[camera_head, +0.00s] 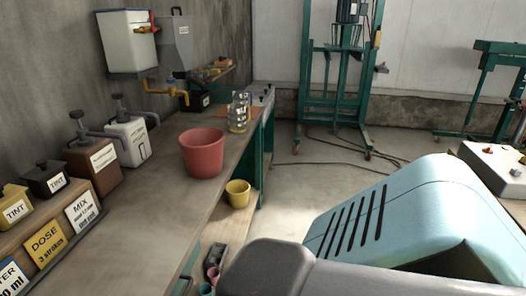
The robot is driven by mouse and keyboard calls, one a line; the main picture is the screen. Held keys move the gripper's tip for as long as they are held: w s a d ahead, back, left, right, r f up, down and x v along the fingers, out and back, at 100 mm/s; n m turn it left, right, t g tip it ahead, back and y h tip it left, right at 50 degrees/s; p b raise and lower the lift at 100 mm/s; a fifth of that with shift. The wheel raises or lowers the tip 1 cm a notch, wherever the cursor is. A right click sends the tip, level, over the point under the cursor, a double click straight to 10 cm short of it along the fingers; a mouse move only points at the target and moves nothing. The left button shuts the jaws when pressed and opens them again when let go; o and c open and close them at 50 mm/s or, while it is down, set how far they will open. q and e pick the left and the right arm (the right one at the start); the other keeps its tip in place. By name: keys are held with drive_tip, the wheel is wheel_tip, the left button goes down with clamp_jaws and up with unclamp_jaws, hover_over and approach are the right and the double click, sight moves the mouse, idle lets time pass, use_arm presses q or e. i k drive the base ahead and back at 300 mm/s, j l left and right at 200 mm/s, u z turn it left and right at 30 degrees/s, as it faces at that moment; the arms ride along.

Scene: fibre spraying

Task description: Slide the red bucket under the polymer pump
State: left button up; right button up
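The red bucket (203,154) stands upright and open on the workbench, near its right edge. To its left, by the wall, is a white container (127,142) with a grey pump on top and its spout pointing right. Next to it is a brown container (93,165) with a similar pump. Their labels are too small to read, so I cannot tell which is the polymer pump. The bucket is apart from both and not under either spout. Neither of my grippers shows in the head view.
The workbench (150,212) is clear in front of the containers. A glass jar (238,113) stands behind the bucket. TINT containers (14,208) and MIX (82,211) and DOSE (46,243) signs are at left. A yellow bucket (238,194) sits on the lower shelf.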

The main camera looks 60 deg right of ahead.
sight(202, 148)
drive_tip(key=z, duration=0.5)
drive_tip(key=l+z, duration=0.15)
drive_tip(key=z, duration=0.3)
drive_tip(key=l+z, duration=0.1)
drive_tip(key=z, duration=0.4)
drive_tip(key=i+l, duration=0.25)
drive_tip(key=l, duration=0.2)
drive_tip(key=i+l+z, duration=0.1)
drive_tip(key=i+l, duration=0.15)
drive_tip(key=l, duration=0.15)
drive_tip(key=i+l, duration=0.25)
drive_tip(key=l, duration=0.2)
drive_tip(key=i+l, duration=0.25)
drive_tip(key=l, duration=0.5)
drive_tip(key=i+j+z, duration=0.1)
drive_tip(key=i+j, duration=0.25)
drive_tip(key=j, duration=0.1)
